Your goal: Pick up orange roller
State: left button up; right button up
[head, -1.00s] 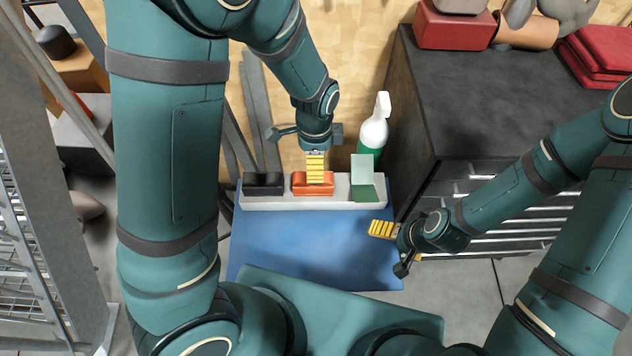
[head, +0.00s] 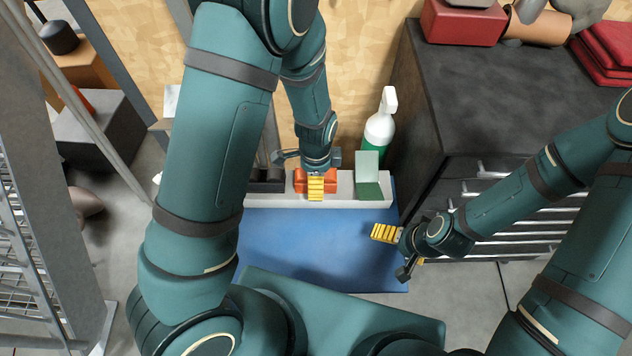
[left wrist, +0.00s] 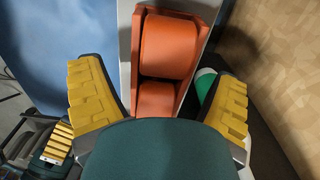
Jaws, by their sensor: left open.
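The orange roller (head: 300,180) sits in a white tray (head: 345,202) at the back of the blue surface, partly hidden by my left gripper (head: 316,188). In the left wrist view the orange roller (left wrist: 168,45) shows as two rounded orange parts in an orange frame. It lies ahead of my left gripper (left wrist: 158,78), whose yellow fingers are spread wide on either side, with nothing held. My right gripper (head: 384,233) hangs over the right side of the blue surface, apart from the roller. How far its fingers are parted is unclear.
A black part (head: 265,182) and a green part (head: 368,180) stand in the tray left and right of the roller. A white and green spray bottle (head: 380,132) stands behind. A dark drawer cabinet (head: 500,100) is at right. The blue surface (head: 300,240) is mostly clear.

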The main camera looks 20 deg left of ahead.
pick_arm(q)
jog(key=shift+r, duration=0.1)
jog(key=c, duration=1.4)
